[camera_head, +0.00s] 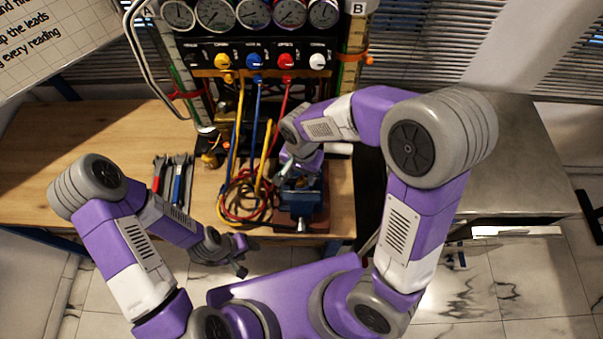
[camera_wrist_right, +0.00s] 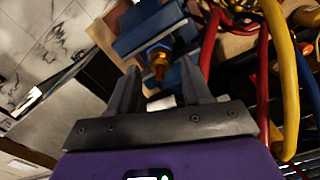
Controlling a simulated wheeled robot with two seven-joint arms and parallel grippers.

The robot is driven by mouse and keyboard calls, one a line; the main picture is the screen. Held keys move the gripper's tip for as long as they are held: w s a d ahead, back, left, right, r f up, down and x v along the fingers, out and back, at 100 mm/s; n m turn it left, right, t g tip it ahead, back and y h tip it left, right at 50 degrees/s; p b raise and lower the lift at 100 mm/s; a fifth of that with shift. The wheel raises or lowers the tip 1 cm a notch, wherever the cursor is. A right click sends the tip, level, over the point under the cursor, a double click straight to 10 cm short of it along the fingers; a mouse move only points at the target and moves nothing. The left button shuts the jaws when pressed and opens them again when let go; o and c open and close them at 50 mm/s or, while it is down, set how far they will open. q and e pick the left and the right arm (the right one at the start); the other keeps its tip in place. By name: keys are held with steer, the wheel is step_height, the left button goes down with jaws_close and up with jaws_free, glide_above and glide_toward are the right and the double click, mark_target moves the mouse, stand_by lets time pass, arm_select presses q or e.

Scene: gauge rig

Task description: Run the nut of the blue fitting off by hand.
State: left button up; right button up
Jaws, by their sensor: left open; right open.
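A brass-coloured fitting (camera_wrist_right: 158,60) stands out from between the jaws of a blue vise (camera_wrist_right: 150,25) in the right wrist view. The vise (camera_head: 302,204) sits at the bench's front edge in the head view, where my right arm partly covers it. My right gripper (camera_wrist_right: 160,82) is open, its two fingers on either side of the line to the fitting, with nothing gripped. I cannot tell whether the fingertips touch the fitting. My left gripper (camera_head: 238,254) is open and empty, low in front of the bench and left of the vise.
Coiled red, yellow and blue hoses (camera_head: 243,199) lie just left of the vise. Several tools (camera_head: 175,180) lie further left on the wooden bench (camera_head: 75,165). A panel with gauges (camera_head: 255,15) and coloured knobs stands behind. A metal side table (camera_head: 510,170) is at right.

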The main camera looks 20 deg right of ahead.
steer(key=shift+f, duration=0.45)
steer(key=shift+c, duration=0.5)
jaws_close()
